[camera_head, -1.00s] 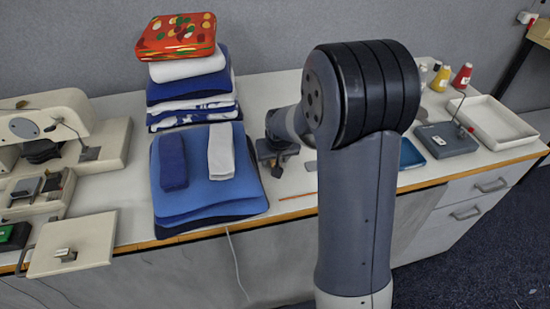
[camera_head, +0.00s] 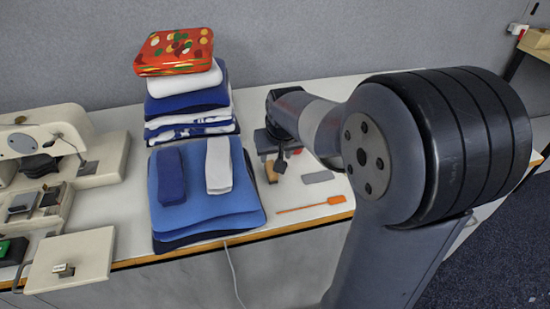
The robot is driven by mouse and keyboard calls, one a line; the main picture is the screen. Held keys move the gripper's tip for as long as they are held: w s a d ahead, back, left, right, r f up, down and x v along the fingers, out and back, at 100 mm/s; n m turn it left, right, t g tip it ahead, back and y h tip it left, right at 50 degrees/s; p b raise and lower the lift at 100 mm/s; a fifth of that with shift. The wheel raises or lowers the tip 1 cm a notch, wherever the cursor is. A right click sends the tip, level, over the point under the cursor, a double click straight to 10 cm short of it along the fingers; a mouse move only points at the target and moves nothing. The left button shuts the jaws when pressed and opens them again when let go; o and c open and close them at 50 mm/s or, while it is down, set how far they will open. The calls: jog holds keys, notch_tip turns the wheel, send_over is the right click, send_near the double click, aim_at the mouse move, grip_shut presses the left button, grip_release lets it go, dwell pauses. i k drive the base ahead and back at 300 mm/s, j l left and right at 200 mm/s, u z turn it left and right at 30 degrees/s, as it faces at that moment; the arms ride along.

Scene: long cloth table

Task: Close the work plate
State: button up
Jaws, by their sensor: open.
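The work plate (camera_head: 72,258), a flat cream square with a small metal latch on it, sits at the lower left in the head view. It is swung out at the front of the cream sewing machine (camera_head: 52,137), over the table's front edge. My gripper (camera_head: 278,172) is far to the right of the plate, just right of the folded cloths and low over the table. Its jaws are open and seen small and dark. The arm comes in from the right.
An orange tool (camera_head: 312,205) and a grey flat piece (camera_head: 318,177) lie near the gripper. My arm hides the table's right part.

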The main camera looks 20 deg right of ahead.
aim_at(88, 253)
jog(key=u, duration=1.4)
jog(key=i+j+u, duration=0.15)
jog(key=i+j+z, duration=0.3)
jog(key=j, duration=0.3)
jog(key=i+j+z, duration=0.15)
jog(key=i+j, duration=0.15)
jog(key=j, duration=0.1)
